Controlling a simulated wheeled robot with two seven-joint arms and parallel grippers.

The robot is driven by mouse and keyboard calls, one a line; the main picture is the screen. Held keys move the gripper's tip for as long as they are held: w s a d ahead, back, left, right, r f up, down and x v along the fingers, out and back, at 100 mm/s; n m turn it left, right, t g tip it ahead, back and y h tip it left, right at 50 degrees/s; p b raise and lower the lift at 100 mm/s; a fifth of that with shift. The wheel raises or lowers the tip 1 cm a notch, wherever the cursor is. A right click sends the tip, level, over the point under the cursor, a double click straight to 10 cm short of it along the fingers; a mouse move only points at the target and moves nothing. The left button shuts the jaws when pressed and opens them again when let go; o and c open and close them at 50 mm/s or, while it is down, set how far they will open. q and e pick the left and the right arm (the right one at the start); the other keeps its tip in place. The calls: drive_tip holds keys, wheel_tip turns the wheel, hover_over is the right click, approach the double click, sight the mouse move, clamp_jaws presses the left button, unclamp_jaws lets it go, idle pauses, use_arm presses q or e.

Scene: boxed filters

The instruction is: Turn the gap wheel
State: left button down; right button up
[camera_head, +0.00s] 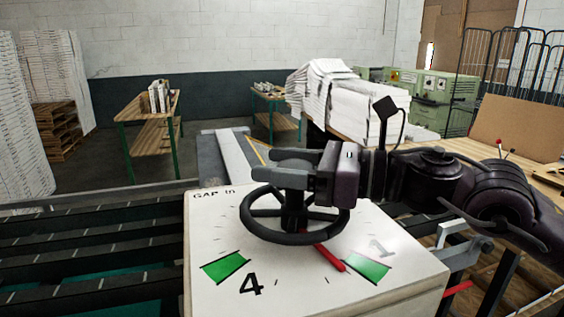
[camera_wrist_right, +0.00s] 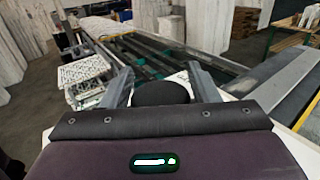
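The gap wheel (camera_head: 255,229) is a black, spoked handwheel standing above a white dial panel (camera_head: 205,231) marked "GAP in", with a 4, a 1 and green marks. A red pointer (camera_head: 329,257) lies between the 4 and the 1, nearer the right green mark. My right gripper (camera_head: 268,173) is over the wheel's middle, reaching in from the right. In the right wrist view its fingers (camera_wrist_right: 160,76) are spread, with the round black hub (camera_wrist_right: 161,93) between them. Pale gaps show beside the hub; contact is not clear. My left gripper is not in view.
Dark slatted rails (camera_head: 90,245) run left of the panel. Paper stacks (camera_head: 365,105) sit on a wooden table behind my right arm. Green-legged tables (camera_head: 150,135) stand farther back. Wire cage trolleys (camera_head: 500,65) stand at the far right.

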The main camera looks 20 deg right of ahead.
drive_tip(key=c, duration=1.1)
drive_tip(key=shift+o, duration=0.2)
drive_tip(key=shift+s+a+f+n+g+y+b, duration=0.1)
drive_tip(key=shift+n+g+y+b, duration=0.6)
drive_tip(key=shift+g, duration=0.4)
drive_tip(key=shift+s+n+g+y, duration=0.15)
drive_tip(key=shift+n+g+y, duration=0.15)
drive_tip(key=shift+n+g, duration=0.75)
drive_tip(key=o, duration=1.4)
